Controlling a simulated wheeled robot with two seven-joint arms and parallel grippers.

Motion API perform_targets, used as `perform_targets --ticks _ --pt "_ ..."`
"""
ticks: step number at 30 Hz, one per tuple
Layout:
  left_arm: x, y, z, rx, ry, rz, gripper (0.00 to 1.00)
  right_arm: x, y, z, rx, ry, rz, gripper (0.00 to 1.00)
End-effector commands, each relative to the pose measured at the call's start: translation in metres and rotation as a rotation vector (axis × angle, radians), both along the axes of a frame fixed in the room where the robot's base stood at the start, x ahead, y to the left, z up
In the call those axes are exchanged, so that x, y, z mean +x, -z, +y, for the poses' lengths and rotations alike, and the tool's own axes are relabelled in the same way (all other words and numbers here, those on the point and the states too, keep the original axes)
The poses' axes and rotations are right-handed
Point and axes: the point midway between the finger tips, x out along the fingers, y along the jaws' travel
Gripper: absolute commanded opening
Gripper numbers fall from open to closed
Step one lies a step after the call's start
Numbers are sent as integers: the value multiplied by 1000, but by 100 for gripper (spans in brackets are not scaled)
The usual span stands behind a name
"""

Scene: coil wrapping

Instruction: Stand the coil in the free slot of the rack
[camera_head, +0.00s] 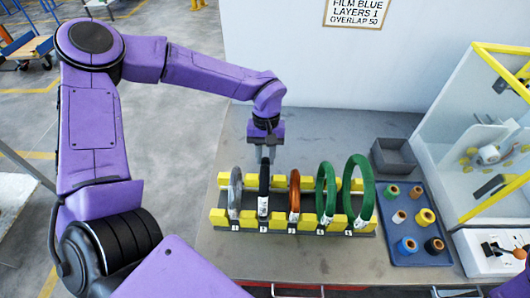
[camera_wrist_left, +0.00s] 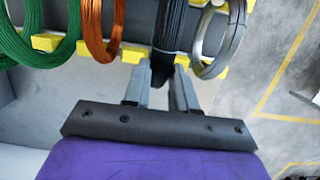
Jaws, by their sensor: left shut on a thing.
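The rack (camera_head: 248,224) is a dark frame with yellow blocks and numbered slots on the grey table. My left gripper (camera_head: 265,158) points down from above and is shut on the top of the black coil (camera_head: 264,190). That coil is upright in the second slot from the left; whether it rests fully on the rack cannot be told. In the left wrist view the fingers (camera_wrist_left: 162,75) are on either side of the black coil (camera_wrist_left: 176,25). A grey coil (camera_head: 235,186), a copper coil (camera_head: 294,192) and two green coils (camera_head: 364,176) stand in the other slots.
Right of the rack are a blue tray (camera_head: 418,258) of several spools and a grey open bin (camera_head: 393,157). Beyond is a clear-walled machine with yellow edges (camera_head: 484,62). A control box (camera_head: 490,254) sits at the lower right. The table behind the rack is clear.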

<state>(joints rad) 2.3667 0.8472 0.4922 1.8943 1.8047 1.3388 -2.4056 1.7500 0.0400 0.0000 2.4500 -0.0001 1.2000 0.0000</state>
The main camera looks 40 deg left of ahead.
Motion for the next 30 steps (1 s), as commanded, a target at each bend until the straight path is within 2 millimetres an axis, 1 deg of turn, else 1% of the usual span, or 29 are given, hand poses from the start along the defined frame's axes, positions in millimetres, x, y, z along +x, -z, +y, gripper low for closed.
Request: perform_targets --ticks 23,24,25,26,30 --pt "0 10 0 -1 0 -2 0 0 4 0 0 0 0 0" --pt "0 9 0 -1 0 -2 39 0 3 0 0 0 0 0" --pt "0 9 0 -1 0 -2 49 0 3 0 0 0 0 0" --pt "0 9 0 -1 0 -2 56 0 3 0 0 0 0 0" --pt "0 10 0 -1 0 -1 56 0 4 0 0 0 0 0"
